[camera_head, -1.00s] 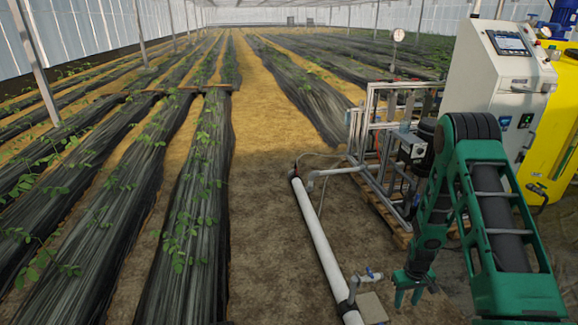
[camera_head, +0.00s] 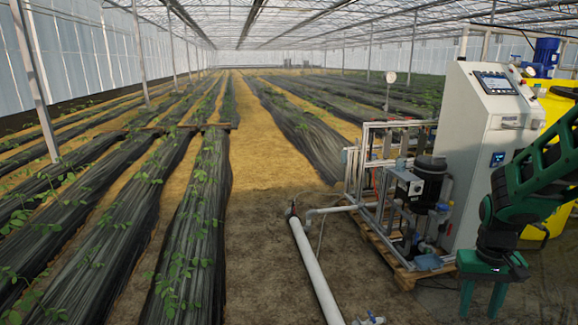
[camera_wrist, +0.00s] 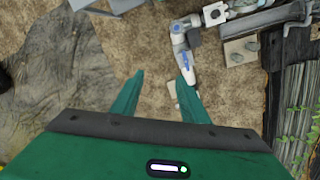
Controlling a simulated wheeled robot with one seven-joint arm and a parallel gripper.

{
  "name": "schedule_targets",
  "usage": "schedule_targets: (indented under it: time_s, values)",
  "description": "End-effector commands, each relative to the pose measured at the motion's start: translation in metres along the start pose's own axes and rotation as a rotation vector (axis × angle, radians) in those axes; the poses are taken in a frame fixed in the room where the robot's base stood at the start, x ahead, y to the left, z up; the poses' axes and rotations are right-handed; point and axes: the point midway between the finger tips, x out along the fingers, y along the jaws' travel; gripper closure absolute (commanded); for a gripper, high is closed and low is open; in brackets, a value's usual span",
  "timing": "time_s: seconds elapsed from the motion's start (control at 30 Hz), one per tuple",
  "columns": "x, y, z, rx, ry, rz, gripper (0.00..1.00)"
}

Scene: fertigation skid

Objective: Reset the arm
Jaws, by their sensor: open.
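My green gripper (camera_head: 482,298) hangs at the lower right of the head view, fingers pointing down. In the wrist view its two green fingers (camera_wrist: 158,92) are spread apart with only bare soil between them, so it is open and empty. My green arm reaches in from the right edge of the head view, in front of the yellow tank and close to the white control cabinet (camera_head: 485,135). I cannot tell from the picture whether the arm touches either of them.
A metal frame with pump (camera_head: 430,180) stands on a wooden pallet (camera_head: 405,278) left of my gripper. A white pipe (camera_head: 316,270) runs along the ground; a blue-handled valve (camera_wrist: 183,58) shows in the wrist view. A yellow tank (camera_head: 557,108) stands behind. Bare soil lies left of the pipe.

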Motion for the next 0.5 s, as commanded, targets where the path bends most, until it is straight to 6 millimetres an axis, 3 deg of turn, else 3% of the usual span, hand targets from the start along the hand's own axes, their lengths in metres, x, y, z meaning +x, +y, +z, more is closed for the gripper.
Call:
schedule_targets:
  time_s: [0.03, 0.2, 0.5]
  values:
    - [-0.014, 0.004, 0.012, 0.021, 0.006, -0.005, 0.59]
    - [-0.047, 0.013, 0.057, 0.089, 0.002, -0.023, 0.59]
    - [-0.086, 0.021, 0.140, 0.198, -0.008, -0.069, 0.59]
